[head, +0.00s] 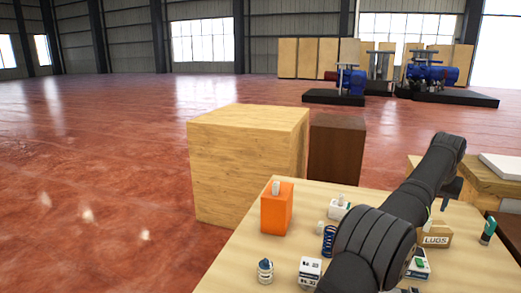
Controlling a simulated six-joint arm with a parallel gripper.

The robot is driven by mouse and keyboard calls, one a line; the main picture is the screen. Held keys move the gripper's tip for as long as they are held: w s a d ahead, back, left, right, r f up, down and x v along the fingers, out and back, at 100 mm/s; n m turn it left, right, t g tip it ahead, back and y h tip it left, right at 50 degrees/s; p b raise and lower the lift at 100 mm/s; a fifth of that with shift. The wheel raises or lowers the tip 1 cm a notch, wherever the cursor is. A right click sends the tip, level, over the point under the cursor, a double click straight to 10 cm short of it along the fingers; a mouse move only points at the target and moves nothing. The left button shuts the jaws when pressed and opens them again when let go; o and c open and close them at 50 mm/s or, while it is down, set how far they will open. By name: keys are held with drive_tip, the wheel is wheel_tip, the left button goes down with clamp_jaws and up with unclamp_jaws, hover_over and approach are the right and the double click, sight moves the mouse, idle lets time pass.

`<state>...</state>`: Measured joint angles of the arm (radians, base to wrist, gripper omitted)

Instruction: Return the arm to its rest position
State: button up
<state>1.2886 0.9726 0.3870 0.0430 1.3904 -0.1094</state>
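My dark arm (425,185) rises from the bottom of the head view, over the right part of the wooden table (265,245), to a joint at the upper right. A short dark part of my arm shows below that joint. I cannot make out my gripper; the arm hides that area. An orange block (276,212) with a light peg on top stands at the table's back left. A blue spring (329,241) stands beside my arm.
A cardboard box marked LUGS (436,235), a small white box (310,270) and a small capped part (265,271) are on the table. A green-topped item (488,232) is at the right. A large wooden crate (232,165) and a brown box (335,150) stand behind.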

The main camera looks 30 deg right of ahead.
drive_tip(key=x, duration=1)
drive_tip(key=s+a+r, duration=0.2)
drive_tip(key=s+r, duration=0.9)
drive_tip(key=s, duration=0.1)
drive_tip(key=w+a+f+n, duration=0.1)
drive_tip(key=w+a+n, duration=0.1)
drive_tip(key=w+a, duration=1.7)
drive_tip(key=w+a+f+n, duration=0.1)
drive_tip(key=w+a, duration=0.3)
drive_tip(key=a, duration=0.9)
drive_tip(key=w+a+f+n+t+y, duration=0.1)
drive_tip(key=w+a+f, duration=0.3)
drive_tip(key=a, duration=0.9)
drive_tip(key=shift+f+n, duration=0.25)
drive_tip(key=shift+n, duration=0.25)
